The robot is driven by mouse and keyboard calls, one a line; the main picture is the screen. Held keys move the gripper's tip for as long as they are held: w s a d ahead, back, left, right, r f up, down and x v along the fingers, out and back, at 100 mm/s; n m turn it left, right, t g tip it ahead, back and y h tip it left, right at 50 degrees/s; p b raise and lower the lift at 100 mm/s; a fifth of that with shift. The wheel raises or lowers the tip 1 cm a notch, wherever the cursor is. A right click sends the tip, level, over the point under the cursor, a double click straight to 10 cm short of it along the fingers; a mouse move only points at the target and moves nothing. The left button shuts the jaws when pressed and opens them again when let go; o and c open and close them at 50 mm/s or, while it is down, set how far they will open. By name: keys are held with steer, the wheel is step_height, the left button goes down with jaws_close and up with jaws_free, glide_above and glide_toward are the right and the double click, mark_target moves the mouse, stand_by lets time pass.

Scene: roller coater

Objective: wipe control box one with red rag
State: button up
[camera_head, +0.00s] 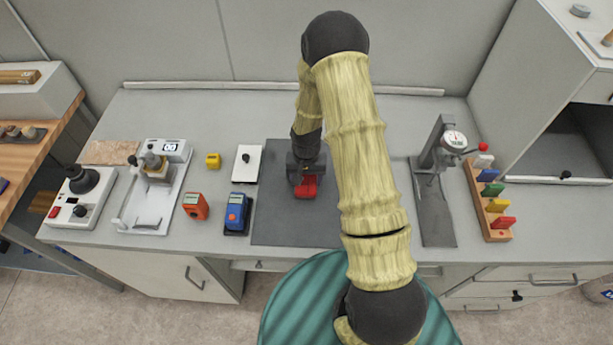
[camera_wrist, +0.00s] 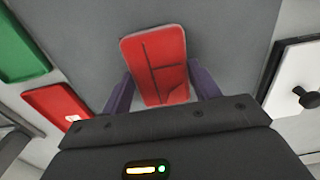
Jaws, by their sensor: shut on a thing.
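My gripper (camera_head: 304,178) is low over the dark grey mat (camera_head: 278,225) and shut on the red rag (camera_head: 307,189). In the wrist view the rag (camera_wrist: 155,62) is a flat red rectangle with dark lines, between the two purple fingers of my gripper (camera_wrist: 160,86). Whether it touches the mat is unclear. No label marks control box one. A white box with a black knob (camera_head: 246,163) is left of the mat; it also shows at the right in the wrist view (camera_wrist: 297,82). Another white box (camera_head: 80,196), with a dark dome and red switch, stands far left.
Blue (camera_head: 236,212) and orange (camera_head: 195,206) handheld devices lie left of the mat. A dial gauge stand (camera_head: 440,150) and a rack of coloured pieces (camera_head: 477,190) stand right. Green (camera_wrist: 20,47) and red (camera_wrist: 60,108) flat pieces show in the wrist view.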

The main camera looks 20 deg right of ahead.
mark_target(307, 180)
steer(key=shift+f, duration=0.15)
steer(key=shift+f, duration=0.2)
steer(key=o, duration=0.9)
step_height(307, 180, up, 18)
steer(key=b, duration=0.5)
steer(key=shift+d+f+b, duration=0.1)
steer(key=shift+f+b, duration=0.15)
steer(key=shift+b, duration=0.05)
